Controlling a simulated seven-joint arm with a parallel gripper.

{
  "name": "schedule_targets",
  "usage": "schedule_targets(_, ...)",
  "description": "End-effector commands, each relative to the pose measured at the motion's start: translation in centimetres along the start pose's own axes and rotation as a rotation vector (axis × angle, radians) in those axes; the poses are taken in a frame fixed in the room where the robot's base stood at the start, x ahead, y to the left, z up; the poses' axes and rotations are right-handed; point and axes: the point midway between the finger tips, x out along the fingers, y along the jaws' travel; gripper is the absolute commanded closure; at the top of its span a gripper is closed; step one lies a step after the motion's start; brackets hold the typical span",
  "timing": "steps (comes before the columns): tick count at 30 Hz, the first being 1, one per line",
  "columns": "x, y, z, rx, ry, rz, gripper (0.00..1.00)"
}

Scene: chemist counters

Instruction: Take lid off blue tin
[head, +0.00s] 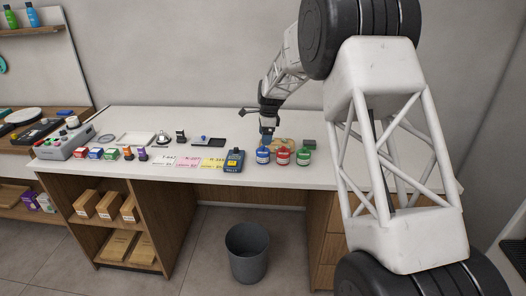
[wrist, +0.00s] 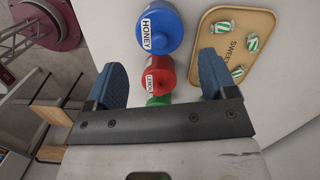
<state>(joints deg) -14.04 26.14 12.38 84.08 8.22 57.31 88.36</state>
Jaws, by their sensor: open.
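The blue tin (head: 263,157) stands upright near the counter's front, at the left end of a row of three tins. In the wrist view the blue tin (wrist: 172,40) carries a white HONEY label, and its blue lid with a small knob is on. My gripper (head: 267,139) is above and close behind the blue tin in the head view. In the wrist view my gripper (wrist: 162,61) is open, with its two blue fingers wide apart and nothing between them held. The blue tin lies beyond the fingertips; I cannot tell the exact gap.
The red tin (head: 283,158) and green tin (head: 303,157) stand right of the blue one. A tan sweets tray (wrist: 259,46) lies behind them. A grey bin (head: 247,254) is on the floor.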

Motion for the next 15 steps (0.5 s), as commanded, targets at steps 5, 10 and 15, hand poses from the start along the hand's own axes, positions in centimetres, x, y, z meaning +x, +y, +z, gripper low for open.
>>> schedule_targets(5, 0.5, 0.0, 0.0, 0.0, 0.0, 0.001, 0.22)
schedule_targets(10, 2.1, 0.1, 0.0, 0.0, 0.0, 0.002, 0.22)
schedule_targets(15, 4.0, 0.1, 0.1, 0.0, 0.0, 0.002, 0.22)
